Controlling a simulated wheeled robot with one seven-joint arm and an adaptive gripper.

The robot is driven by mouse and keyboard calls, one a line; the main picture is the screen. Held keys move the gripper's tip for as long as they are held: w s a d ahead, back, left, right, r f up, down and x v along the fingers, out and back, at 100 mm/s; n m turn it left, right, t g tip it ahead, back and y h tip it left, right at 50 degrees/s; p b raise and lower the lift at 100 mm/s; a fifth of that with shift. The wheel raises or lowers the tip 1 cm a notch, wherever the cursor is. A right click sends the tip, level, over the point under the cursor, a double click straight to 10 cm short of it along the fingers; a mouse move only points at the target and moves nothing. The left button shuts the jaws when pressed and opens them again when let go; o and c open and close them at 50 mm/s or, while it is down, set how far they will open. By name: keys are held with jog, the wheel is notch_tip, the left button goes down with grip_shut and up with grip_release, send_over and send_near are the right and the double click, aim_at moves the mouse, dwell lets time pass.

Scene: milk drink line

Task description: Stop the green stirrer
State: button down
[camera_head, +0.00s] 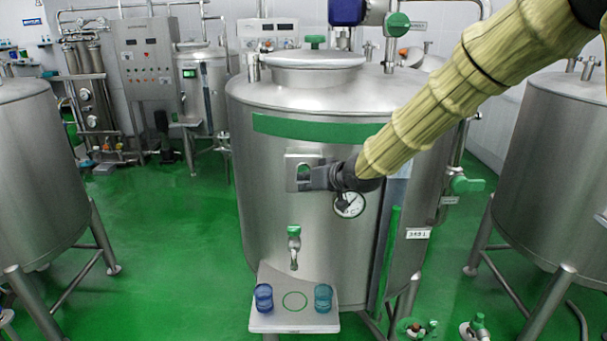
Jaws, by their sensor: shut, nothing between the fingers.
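The steel tank with a green band (345,131) stands in the middle of the head view. A small metal plate (312,158) with a green part (303,169) in it is on the tank's front, below the band. My gripper (308,179) is shut and empty at this plate. It covers the plate's lower right part, and I cannot tell whether it touches the green part. A blue motor unit (347,11) sits above the tank lid; the stirrer inside is hidden.
A round gauge (349,204) is just below my gripper. Green floor (170,260) is clear at left.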

jog(key=shift+s, duration=0.1)
jog(key=shift+s+b, duration=0.85)
jog(key=shift+s, duration=2.1)
